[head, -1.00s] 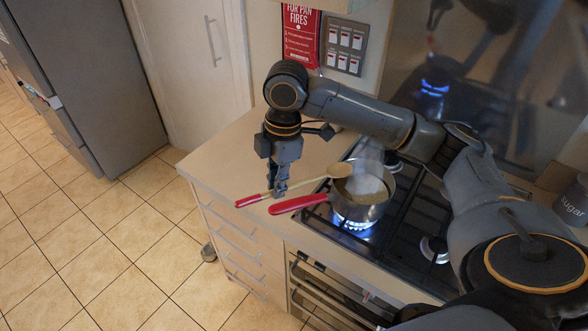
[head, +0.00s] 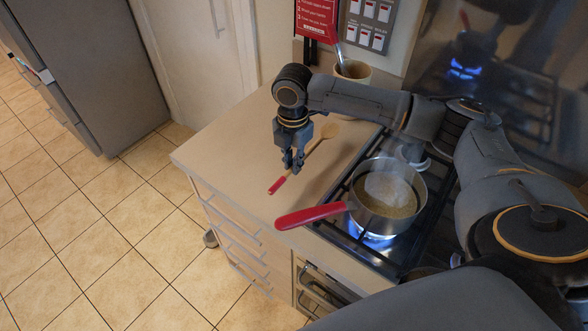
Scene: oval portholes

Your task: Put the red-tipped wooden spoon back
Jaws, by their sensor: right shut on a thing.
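The wooden spoon has a red handle end (head: 278,185) and a pale round bowl (head: 329,130). My right gripper (head: 291,169) points down and is shut on the spoon's handle, just behind the red end. The gripper hides part of the handle. The spoon's bowl points to the back right, over the bare worktop (head: 235,150). I cannot tell whether the spoon touches the worktop or hangs a little above it. My left gripper is not in view.
A saucepan (head: 418,185) with a red handle (head: 310,215) sits on a lit burner of the hob (head: 345,222), its handle over the worktop's front. A utensil pot (head: 352,72) holding a utensil stands at the back. The worktop on the left is clear.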

